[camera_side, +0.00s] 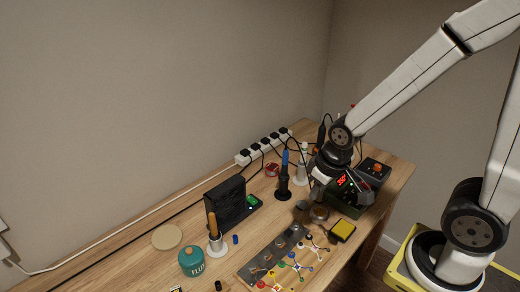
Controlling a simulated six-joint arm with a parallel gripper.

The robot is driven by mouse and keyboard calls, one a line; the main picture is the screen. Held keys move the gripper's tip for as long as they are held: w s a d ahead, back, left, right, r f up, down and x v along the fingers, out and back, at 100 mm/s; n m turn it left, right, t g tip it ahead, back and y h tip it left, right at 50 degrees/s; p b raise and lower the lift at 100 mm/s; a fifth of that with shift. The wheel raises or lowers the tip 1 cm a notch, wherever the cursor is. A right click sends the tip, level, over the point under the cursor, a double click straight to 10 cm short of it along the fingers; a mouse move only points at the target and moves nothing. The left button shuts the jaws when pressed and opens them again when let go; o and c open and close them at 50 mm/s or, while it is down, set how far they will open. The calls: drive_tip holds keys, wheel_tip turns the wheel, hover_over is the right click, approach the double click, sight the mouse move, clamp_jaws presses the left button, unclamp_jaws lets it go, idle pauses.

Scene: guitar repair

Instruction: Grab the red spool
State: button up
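A small red ring-shaped thing, which looks like the red spool (272,170), lies on the wooden table (205,268) in front of the power strip. It sits left of a dark stand holding a blue-tipped tool (284,176). My gripper (314,192) hangs over the right part of the table, right of the spool and apart from it. It is small and dark against the soldering station, so whether its fingers are open or shut cannot be told. I see nothing clearly held in it.
A white bottle (301,170) and the tool stand rise between my gripper and the spool. A black fan-like box (226,205) stands left. A soldering station (346,204) with red digits is behind my gripper. A white power strip (264,147) runs along the back. Several tools and a teal can (191,262) are in front.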

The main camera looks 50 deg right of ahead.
drive_tip(key=o, duration=1)
drive_tip(key=shift+r, duration=0.1)
drive_tip(key=shift+w+v, duration=0.55)
drive_tip(key=shift+v, duration=1.95)
drive_tip(key=n+t+h, duration=0.4)
drive_tip(key=n+h, duration=0.7)
drive_tip(key=n, duration=1.3)
hover_over(272, 170)
drive_tip(key=a, duration=0.2)
wheel_tip(272, 170, down, 21)
drive_tip(key=shift+s+f+h, duration=0.3)
drive_tip(key=shift+s+f, duration=0.1)
drive_tip(key=shift+s, duration=0.05)
drive_tip(key=shift+f, duration=0.15)
